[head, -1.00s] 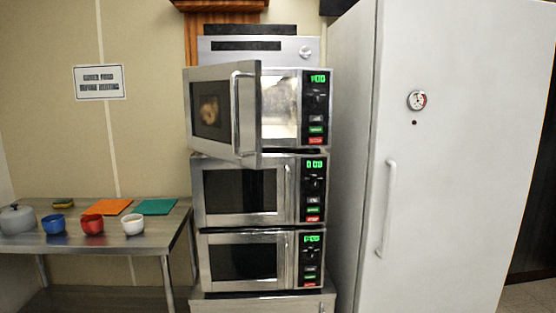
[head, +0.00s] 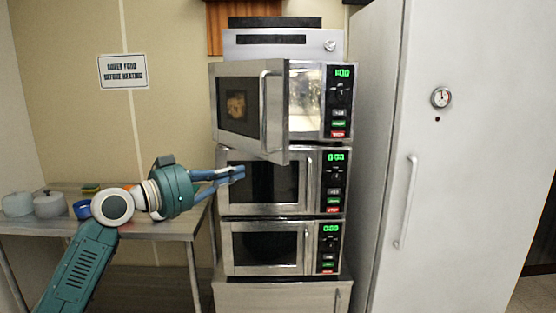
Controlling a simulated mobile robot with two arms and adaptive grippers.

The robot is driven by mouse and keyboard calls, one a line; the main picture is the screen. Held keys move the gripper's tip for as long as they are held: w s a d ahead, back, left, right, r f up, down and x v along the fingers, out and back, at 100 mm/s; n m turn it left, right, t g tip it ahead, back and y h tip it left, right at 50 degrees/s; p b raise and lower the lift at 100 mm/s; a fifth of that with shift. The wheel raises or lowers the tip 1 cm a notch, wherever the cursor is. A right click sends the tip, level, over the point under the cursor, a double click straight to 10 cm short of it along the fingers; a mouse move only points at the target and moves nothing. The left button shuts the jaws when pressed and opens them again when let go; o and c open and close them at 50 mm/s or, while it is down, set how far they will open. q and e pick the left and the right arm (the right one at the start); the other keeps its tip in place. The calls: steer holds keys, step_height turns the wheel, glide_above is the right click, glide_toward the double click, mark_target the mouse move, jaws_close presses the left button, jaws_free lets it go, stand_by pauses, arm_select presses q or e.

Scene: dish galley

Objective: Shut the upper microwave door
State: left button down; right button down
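The upper microwave (head: 322,100) is the top one of a stack of three. Its door (head: 237,105) stands partly open, swung out toward me from the left side, and the lit cavity (head: 305,92) shows to the right of it. The door's vertical handle (head: 264,112) is near its free edge. My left gripper (head: 238,173) is in front of the middle microwave, a little below the open door's lower edge. Its blue fingers come together at the tips, with nothing seen between them. It looks apart from the door. My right gripper is not in view.
The middle microwave (head: 268,187) and lower microwave (head: 265,247) are shut. A tall white cabinet (head: 465,130) stands close on the right. A steel table (head: 170,227) on the left holds pots and a blue cup (head: 83,209), partly behind my arm.

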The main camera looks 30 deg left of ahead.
mark_target(281, 160)
arm_select(q)
steer(key=p+x, duration=0.6)
steer(key=x, duration=0.5)
steer(key=shift+w+r, duration=0.15)
steer(key=shift+w+d, duration=0.1)
steer(key=shift+w, duration=0.4)
steer(key=shift+f, duration=0.25)
